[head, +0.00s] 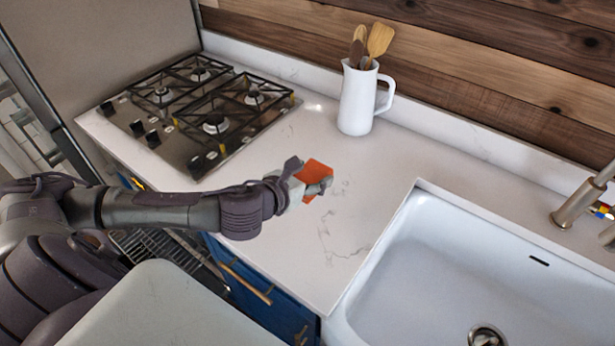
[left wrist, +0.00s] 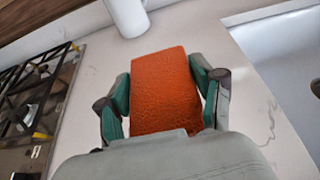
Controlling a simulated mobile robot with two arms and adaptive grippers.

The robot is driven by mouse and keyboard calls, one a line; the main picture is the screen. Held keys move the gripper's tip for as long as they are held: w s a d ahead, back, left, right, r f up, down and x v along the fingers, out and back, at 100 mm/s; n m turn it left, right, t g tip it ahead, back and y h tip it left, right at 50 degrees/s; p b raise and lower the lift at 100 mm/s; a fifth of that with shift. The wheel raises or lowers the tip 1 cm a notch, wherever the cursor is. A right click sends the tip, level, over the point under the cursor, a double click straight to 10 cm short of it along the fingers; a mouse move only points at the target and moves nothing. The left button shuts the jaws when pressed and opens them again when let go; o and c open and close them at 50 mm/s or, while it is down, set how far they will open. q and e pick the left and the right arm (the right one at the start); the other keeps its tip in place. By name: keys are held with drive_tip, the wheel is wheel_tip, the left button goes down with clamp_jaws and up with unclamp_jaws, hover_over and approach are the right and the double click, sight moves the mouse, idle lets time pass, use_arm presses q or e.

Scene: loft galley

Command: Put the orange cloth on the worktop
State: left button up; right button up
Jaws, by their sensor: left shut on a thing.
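The orange cloth (head: 316,171) is a flat, folded-looking piece between the fingers of my left gripper (head: 308,185). In the left wrist view the cloth (left wrist: 165,90) lies between the green-padded fingers of the left gripper (left wrist: 165,100), which is shut on it. The gripper and cloth are over the white worktop (head: 300,250), between the hob and the sink. I cannot tell whether the cloth touches the worktop. My right gripper is not in view.
A black gas hob (head: 190,110) is at the left. A white jug (head: 357,100) with wooden utensils stands at the back. A white sink (head: 450,260) with a metal tap (head: 580,200) is at the right. The worktop around the cloth is clear.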

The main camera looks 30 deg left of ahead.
use_arm(q)
drive_tip(key=w+a+f, duration=0.2)
drive_tip(key=a, duration=0.1)
drive_tip(key=w+a+f, duration=0.2)
drive_tip(key=w+a+f+p, duration=0.1)
drive_tip(key=w+a+f, duration=0.1)
drive_tip(key=a, duration=0.1)
drive_tip(key=shift+w+a+f, duration=0.15)
drive_tip(key=shift+a, duration=0.15)
drive_tip(key=shift+a+f, duration=0.1)
drive_tip(key=shift+f, duration=2)
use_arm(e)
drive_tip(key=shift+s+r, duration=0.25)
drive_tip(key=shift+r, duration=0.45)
use_arm(q)
drive_tip(key=shift+f, duration=0.15)
drive_tip(key=o, duration=1)
drive_tip(key=shift+o, duration=0.2)
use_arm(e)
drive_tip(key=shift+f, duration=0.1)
